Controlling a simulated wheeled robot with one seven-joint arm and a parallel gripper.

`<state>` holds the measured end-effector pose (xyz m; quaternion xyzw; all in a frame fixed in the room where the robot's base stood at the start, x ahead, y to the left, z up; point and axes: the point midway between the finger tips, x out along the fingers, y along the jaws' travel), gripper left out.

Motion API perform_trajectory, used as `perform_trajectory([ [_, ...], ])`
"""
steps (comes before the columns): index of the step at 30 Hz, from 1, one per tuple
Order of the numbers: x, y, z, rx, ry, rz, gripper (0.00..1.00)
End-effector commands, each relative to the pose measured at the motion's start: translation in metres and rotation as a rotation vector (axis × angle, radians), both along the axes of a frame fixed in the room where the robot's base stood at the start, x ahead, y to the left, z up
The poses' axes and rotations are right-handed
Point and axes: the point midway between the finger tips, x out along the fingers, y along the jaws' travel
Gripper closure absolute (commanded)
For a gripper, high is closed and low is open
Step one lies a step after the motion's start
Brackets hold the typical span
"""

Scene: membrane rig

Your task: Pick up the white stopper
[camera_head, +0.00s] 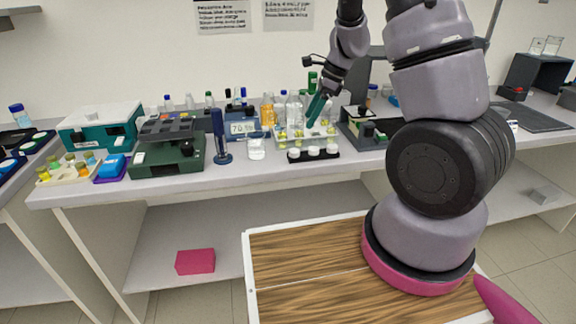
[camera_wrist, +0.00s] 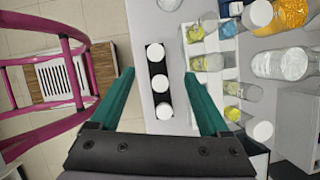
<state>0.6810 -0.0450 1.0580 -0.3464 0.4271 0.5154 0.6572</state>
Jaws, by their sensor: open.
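Three white stoppers sit in a row on a black holder (camera_head: 323,156) near the front edge of the bench. In the head view they are a left one (camera_head: 294,153), a middle one (camera_head: 313,151) and a right one (camera_head: 331,149). The wrist view shows the same row running between my fingers: one stopper (camera_wrist: 155,52), the middle one (camera_wrist: 160,84) and another (camera_wrist: 164,111). My gripper (camera_wrist: 159,73) is open and empty, with green fingers apart on either side of the row. In the head view my gripper (camera_head: 316,110) is above and behind the holder.
A rack (camera_wrist: 211,62) of vials with yellow contents stands close behind the holder, near one finger. Bottles, including an orange one (camera_wrist: 290,15), crowd beyond it. The bench edge (camera_head: 270,178) is close in front.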

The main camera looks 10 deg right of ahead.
Motion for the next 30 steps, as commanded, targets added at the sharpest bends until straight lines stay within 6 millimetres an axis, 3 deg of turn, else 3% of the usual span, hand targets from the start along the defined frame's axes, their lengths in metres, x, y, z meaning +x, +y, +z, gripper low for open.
perform_trajectory([
  [12,0.007,0.015,-0.054,-0.012,0.022,-0.033,0.20],
  [30,0.011,0.043,-0.108,-0.011,0.019,-0.032,0.20],
])
